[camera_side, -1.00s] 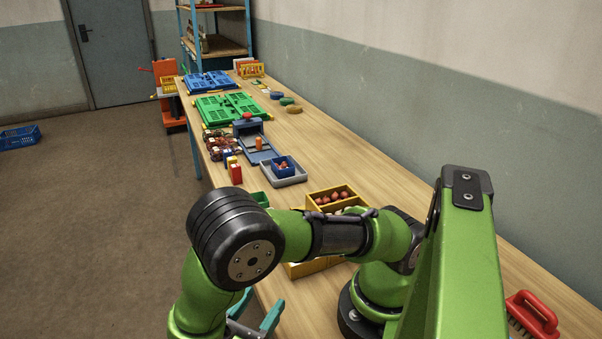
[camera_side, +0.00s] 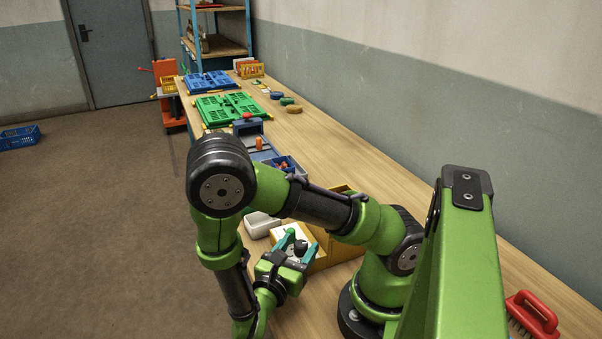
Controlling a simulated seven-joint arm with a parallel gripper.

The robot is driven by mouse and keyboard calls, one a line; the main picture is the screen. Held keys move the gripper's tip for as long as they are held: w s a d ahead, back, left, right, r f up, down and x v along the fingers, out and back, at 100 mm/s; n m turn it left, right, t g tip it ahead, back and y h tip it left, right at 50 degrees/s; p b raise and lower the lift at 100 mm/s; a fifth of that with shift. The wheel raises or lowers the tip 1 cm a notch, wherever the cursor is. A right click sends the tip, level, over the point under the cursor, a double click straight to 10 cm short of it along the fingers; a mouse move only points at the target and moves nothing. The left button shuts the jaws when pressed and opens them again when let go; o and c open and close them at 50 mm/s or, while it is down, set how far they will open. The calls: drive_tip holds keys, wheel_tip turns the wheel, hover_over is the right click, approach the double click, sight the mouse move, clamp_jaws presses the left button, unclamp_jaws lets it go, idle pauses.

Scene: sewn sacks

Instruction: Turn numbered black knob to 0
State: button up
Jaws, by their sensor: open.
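I cannot tell whether either finger touches the knob. My gripper and arm hide part of the knob's face and the box.
A pale tray (camera_side: 259,224) stands just left of the yellow box. Beyond are a blue bin (camera_side: 287,165), a green panel (camera_side: 229,107) and a blue panel (camera_side: 208,80). A red brush (camera_side: 532,313) lies at right.

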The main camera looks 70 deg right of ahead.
drive_tip(key=shift+d, duration=0.1)
drive_tip(key=c, duration=1)
drive_tip(key=shift+s+n+t, duration=0.2)
drive_tip(key=shift+n+t, duration=1.3)
drive_tip(key=shift+t, duration=0.8)
drive_tip(key=shift+c, duration=0.2)
drive_tip(key=o, duration=1)
drive_tip(key=shift+o, duration=0.2)
drive_tip(key=s+a, duration=0.1)
drive_tip(key=a, duration=0.4)
drive_tip(key=s+a, duration=0.1)
drive_tip(key=a, duration=0.5)
drive_tip(key=s+a, duration=0.1)
drive_tip(key=a, duration=0.4)
drive_tip(key=shift+s+a, duration=0.2)
drive_tip(key=shift+a, duration=0.1)
